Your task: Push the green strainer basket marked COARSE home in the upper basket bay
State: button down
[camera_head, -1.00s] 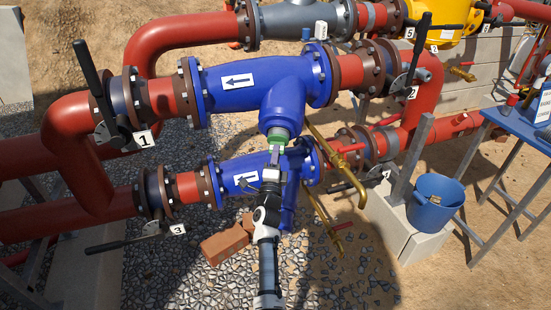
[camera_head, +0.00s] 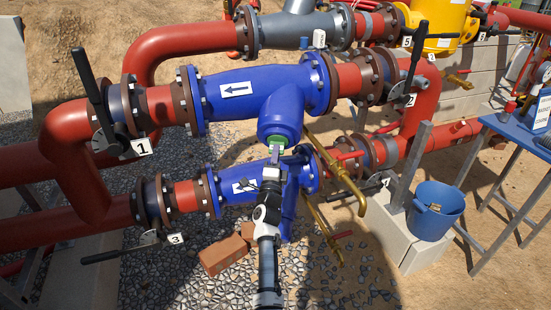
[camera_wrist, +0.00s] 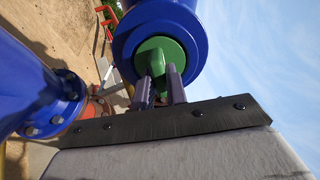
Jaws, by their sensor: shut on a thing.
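The upper blue strainer body (camera_head: 262,88) has a branch pointing down toward me, whose open mouth is the upper basket bay (camera_head: 280,123). In the wrist view, the bay's blue rim (camera_wrist: 193,30) rings the green end of the strainer basket (camera_wrist: 174,50). Only that green end and its handle show; the rest is inside the bay, and the COARSE mark cannot be read. My gripper (camera_head: 276,151) is just below the bay, its fingers (camera_wrist: 160,85) shut on the basket's green handle (camera_wrist: 157,64).
The lower blue strainer (camera_head: 225,186) lies just behind and below my gripper. Brass valves (camera_head: 347,186) stand close on the right. Bricks (camera_head: 222,253) lie on the gravel below. A blue bucket (camera_head: 434,210) and a blue table (camera_head: 520,132) are at the right.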

jog(key=shift+r, duration=0.1)
jog(key=c, duration=1.3)
grip_release()
jog(key=o, duration=0.4)
jog(key=shift+o, duration=0.2)
jog(key=v, duration=0.3)
jog(key=shift+w, duration=0.2)
